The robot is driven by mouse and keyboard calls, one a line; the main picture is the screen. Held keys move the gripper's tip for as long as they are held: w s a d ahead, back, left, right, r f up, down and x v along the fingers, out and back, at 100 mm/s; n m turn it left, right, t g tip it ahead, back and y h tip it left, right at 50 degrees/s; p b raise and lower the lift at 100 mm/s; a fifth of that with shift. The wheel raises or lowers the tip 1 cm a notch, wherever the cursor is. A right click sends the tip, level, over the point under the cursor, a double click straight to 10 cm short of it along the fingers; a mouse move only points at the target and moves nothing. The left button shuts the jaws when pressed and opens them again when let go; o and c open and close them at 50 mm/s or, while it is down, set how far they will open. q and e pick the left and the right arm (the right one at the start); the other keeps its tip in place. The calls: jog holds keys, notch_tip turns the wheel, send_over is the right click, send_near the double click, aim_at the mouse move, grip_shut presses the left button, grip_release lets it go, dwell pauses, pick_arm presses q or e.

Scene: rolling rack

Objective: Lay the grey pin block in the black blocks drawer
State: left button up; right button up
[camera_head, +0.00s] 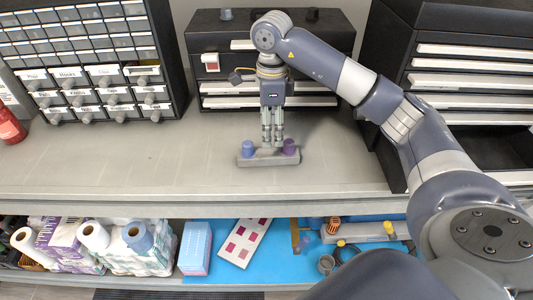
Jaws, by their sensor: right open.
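The grey pin block (268,158) lies on the grey worktop, in front of the black drawer chest. A blue pin (248,147) stands at its left end and a purple pin (290,147) at its right end. My right gripper (272,144) points down at the middle of the block, between the two pins. It is open; whether its fingertips touch the block I cannot tell. Which drawer is for blocks I cannot tell. My left gripper is not in view.
A bin cabinet (187,62) stands at the back left, a large black drawer cabinet (460,18) at the right. A red bottle (10,127) is at the far left. The worktop left of the block is clear. The lower shelf holds paper rolls, boxes and tools.

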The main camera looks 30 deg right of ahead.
aim_at(268, 152)
notch_tip(268, 152, down, 3)
jog(key=shift+f+p, duration=0.2)
jog(key=shift+p, duration=0.2)
jog(key=shift+a+f+p, duration=0.1)
jog(key=shift+f+p, duration=0.35)
jog(key=f, duration=0.1)
jog(key=f+p, duration=0.2)
jog(key=f, duration=0.1)
jog(key=shift+w+a+f, duration=0.1)
jog(key=shift+w+a, duration=0.05)
jog(key=shift+w, duration=0.1)
jog(key=shift+f, duration=0.2)
jog(key=c, duration=1.4)
